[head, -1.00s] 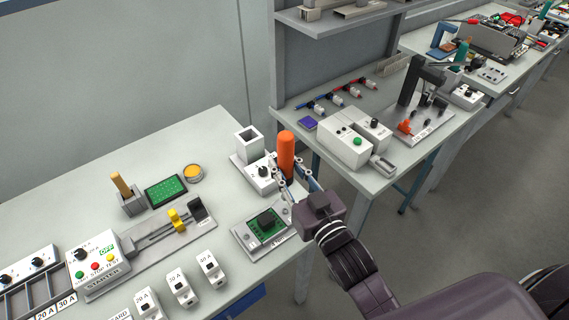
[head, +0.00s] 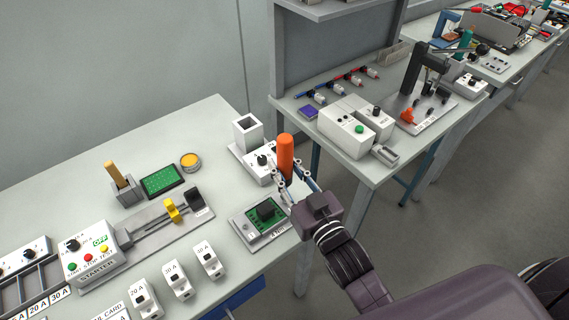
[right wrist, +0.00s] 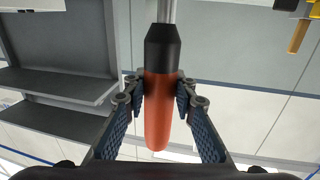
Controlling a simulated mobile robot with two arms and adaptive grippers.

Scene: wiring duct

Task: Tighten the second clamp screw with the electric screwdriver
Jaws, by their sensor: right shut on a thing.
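The electric screwdriver (head: 286,156) has an orange handle and stands upright in my right gripper (head: 283,184), which is shut on the handle. In the right wrist view the orange handle (right wrist: 158,110) sits between the fingers, with a black collar and a metal shaft beyond it. The screwdriver's tip is hidden in the head view. A fixture with a green board and a black block (head: 262,217) lies just left of and below the gripper. Its clamp screws are too small to tell apart. My left gripper is not in view.
A white station with a square open socket (head: 247,133) and a black knob stands just behind the screwdriver. White modules (head: 178,279), a slide with yellow and black blocks (head: 172,211) and a starter box (head: 92,262) fill the bench's left. Beyond a gap stands another bench (head: 375,177).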

